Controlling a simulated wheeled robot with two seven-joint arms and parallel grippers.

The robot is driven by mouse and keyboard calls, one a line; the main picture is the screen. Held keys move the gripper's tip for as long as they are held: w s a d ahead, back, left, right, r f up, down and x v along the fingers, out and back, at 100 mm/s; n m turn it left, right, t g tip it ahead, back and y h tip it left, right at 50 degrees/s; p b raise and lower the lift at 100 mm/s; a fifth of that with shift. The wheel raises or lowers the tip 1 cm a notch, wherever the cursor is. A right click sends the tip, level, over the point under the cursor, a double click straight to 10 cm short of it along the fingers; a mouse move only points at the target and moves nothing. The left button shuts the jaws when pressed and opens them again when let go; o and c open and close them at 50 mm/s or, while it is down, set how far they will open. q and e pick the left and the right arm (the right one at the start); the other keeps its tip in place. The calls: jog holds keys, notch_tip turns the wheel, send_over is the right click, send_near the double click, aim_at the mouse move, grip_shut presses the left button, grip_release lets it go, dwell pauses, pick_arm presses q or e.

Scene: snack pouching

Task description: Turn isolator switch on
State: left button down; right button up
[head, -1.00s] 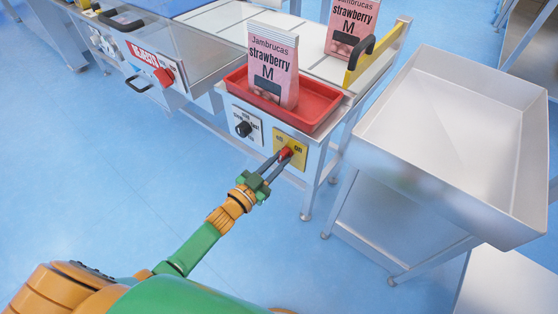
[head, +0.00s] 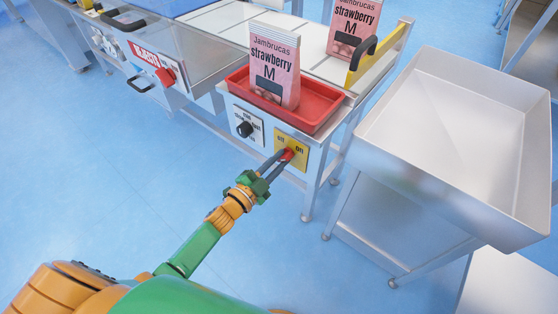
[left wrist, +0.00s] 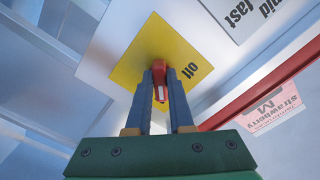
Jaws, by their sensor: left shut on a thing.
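The isolator switch is a red knob (head: 288,154) on a yellow plate (head: 302,158) marked "off" and "on", on the machine's front panel in the head view. My left gripper (head: 284,155) reaches up to it from the lower left, its fingers shut on the red knob. In the left wrist view the fingers (left wrist: 160,80) pinch the red knob (left wrist: 157,68) from both sides. The yellow plate (left wrist: 185,62) lies behind them with "off" readable; "on" is not visible there. The knob's exact pointing is partly hidden by the fingers. My right gripper is not in view.
A black knob (head: 244,129) on a white plate is left of the switch. A red tray (head: 318,112) with a pink strawberry pouch (head: 274,60) sits above. A large metal bin (head: 440,190) stands at right. Blue floor is clear at left.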

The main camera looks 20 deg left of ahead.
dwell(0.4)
pick_arm(q)
jog(key=c, duration=0.8)
grip_release()
jog(key=p+v, duration=0.1)
jog(key=v, duration=0.6)
jog(key=shift+s, duration=0.1)
